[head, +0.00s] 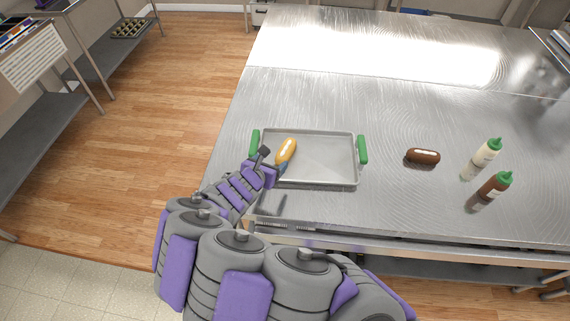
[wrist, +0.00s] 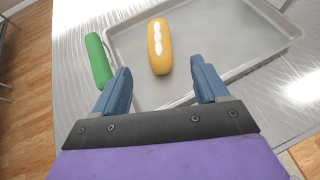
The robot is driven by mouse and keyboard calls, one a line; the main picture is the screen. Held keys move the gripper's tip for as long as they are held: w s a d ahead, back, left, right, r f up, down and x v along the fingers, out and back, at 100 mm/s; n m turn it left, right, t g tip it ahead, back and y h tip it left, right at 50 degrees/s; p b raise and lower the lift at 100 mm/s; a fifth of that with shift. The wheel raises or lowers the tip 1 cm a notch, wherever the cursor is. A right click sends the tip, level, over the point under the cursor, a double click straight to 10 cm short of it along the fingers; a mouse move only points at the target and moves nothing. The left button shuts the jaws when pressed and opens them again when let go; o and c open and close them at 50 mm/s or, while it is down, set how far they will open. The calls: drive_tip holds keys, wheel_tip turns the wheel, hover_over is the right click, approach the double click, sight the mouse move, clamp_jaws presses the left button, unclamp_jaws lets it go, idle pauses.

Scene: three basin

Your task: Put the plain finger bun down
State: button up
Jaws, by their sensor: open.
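The plain finger bun (head: 286,151) is golden and elongated with a pale strip along its top. It lies in the left part of a grey metal tray (head: 325,160) with green handles. In the wrist view the bun (wrist: 160,46) lies ahead of my gripper, in line with the gap between the blue fingers. My gripper (head: 273,163) is at the tray's left side, close to the bun. In the wrist view my gripper (wrist: 162,88) is open, with nothing between its fingertips.
A dark brown bun (head: 422,157) lies on the steel table (head: 400,100) right of the tray. A white bottle (head: 487,153) and a brown bottle (head: 494,187), both green-capped, stand farther right. The table behind the tray is clear.

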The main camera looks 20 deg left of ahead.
drive_tip(key=w+d+r+m+g+h, duration=0.1)
drive_tip(key=w+d+r+m+h, duration=0.2)
drive_tip(key=d+r+m, duration=0.5)
drive_tip(key=w+d+r+m+h, duration=0.3)
drive_tip(key=d+r, duration=0.2)
drive_tip(key=d, duration=0.7)
drive_tip(key=s+d+r+m+g+h, duration=0.1)
drive_tip(key=s+d+r+m+g, duration=0.15)
drive_tip(key=d, duration=0.35)
drive_tip(key=s+d+r+m+g+h, duration=0.1)
drive_tip(key=s+d+m, duration=0.1)
drive_tip(key=d+m, duration=0.25)
drive_tip(key=s+d+r+m+g+h, duration=0.1)
drive_tip(key=s+d+r+m+g, duration=0.1)
drive_tip(key=d, duration=0.5)
drive_tip(key=s+d+m+g+y, duration=0.25)
drive_tip(key=s+d+m, duration=0.2)
drive_tip(key=s, duration=0.35)
drive_tip(key=s+d+m+g+y, duration=0.1)
drive_tip(key=s+d+m+g, duration=0.2)
drive_tip(key=s+m, duration=0.35)
drive_tip(key=s+a+m+g+y, duration=0.1)
drive_tip(key=s+a+m+y, duration=0.1)
drive_tip(key=s, duration=0.6)
drive_tip(key=s+a+m+g+y, duration=0.1)
drive_tip(key=s+a+y, duration=0.3)
drive_tip(key=s, duration=0.4)
drive_tip(key=shift+a+f+m, duration=0.3)
drive_tip(key=shift+a+m, duration=0.1)
drive_tip(key=shift+m, duration=0.3)
